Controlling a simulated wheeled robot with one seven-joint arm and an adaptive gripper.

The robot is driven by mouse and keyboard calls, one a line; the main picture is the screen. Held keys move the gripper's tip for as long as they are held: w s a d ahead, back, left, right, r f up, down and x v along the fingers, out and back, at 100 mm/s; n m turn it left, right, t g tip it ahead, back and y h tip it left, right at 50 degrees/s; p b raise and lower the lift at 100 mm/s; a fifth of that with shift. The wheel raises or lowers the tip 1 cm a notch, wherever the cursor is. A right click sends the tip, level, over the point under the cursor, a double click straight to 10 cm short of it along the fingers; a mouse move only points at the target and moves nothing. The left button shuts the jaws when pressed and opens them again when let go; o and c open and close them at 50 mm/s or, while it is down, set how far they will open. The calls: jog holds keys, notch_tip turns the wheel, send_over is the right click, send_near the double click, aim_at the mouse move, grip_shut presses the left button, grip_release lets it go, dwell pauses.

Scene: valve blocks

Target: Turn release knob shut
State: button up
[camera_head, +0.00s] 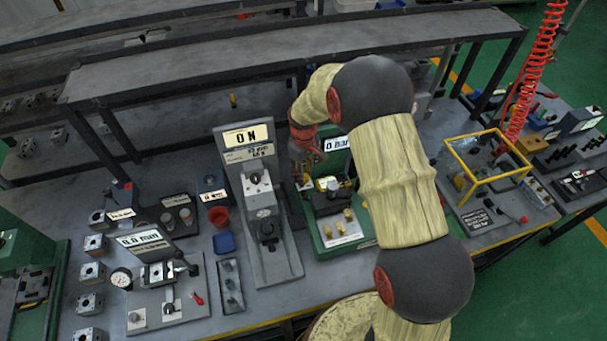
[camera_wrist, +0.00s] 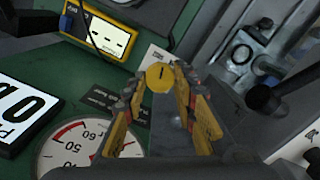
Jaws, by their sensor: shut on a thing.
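The release knob (camera_wrist: 160,77) appears to be the small round yellow knob with a dark line on its face, in the wrist view. Its label is too small to read. My gripper (camera_wrist: 161,82) has its yellow-padded fingers on both sides of this knob, shut on it at the fingertips. In the head view my gripper (camera_head: 306,172) is at the left side of the green test stand (camera_head: 352,181), below my red wrist. The knob is hidden there. A pressure gauge (camera_wrist: 75,150) and part of a white display (camera_wrist: 22,112) show left of the fingers.
A yellow meter (camera_wrist: 102,32) lies beyond the knob. A grey fixture with a black ball lever (camera_wrist: 263,98) stands close on the right. In the head view, a grey stand reading "0 N" (camera_head: 246,136) is immediately left of my gripper. A yellow-framed box (camera_head: 487,165) stands right.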

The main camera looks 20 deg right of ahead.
jog(key=shift+n, duration=1.6)
jog(key=o, duration=1.2)
jog(key=shift+c, duration=0.2)
jog(key=shift+r, duration=0.1)
notch_tip(320, 180, up, 12)
